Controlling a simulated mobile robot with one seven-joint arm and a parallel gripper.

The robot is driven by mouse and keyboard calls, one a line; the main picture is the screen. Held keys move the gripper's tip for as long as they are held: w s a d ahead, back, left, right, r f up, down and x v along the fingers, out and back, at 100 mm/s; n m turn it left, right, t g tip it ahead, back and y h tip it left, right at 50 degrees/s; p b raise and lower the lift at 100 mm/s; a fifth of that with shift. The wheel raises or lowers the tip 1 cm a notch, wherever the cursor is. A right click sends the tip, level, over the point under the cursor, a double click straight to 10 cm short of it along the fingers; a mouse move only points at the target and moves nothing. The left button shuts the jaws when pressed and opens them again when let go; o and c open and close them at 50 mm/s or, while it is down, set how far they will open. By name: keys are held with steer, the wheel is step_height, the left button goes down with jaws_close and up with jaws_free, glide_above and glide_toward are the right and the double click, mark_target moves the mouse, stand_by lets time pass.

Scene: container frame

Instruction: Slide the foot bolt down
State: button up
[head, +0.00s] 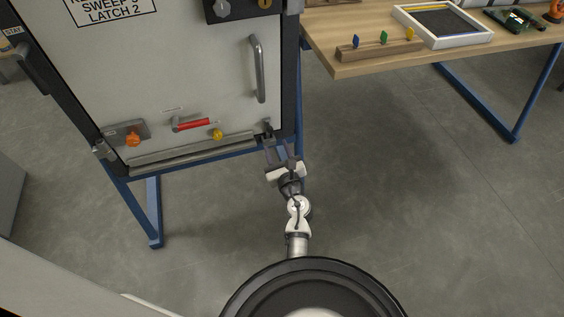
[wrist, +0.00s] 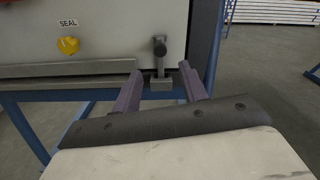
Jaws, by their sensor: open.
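In the head view the bolt (head: 268,129) is small, just beyond my gripper (head: 276,150). My gripper also shows in the wrist view (wrist: 159,77), open and empty. Its two fingers point toward the bolt, one to each side of it in the picture. I cannot tell whether either finger touches it.
The pale door (head: 160,70) also carries a long handle (head: 258,68), a red lever (head: 192,124), an orange knob (head: 132,139) and a yellow knob (head: 217,134) labelled SEAL. A wooden table (head: 350,66) stands to the right. The floor around my arm is clear.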

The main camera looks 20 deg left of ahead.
steer(key=v, duration=0.5)
stand_by(0.4)
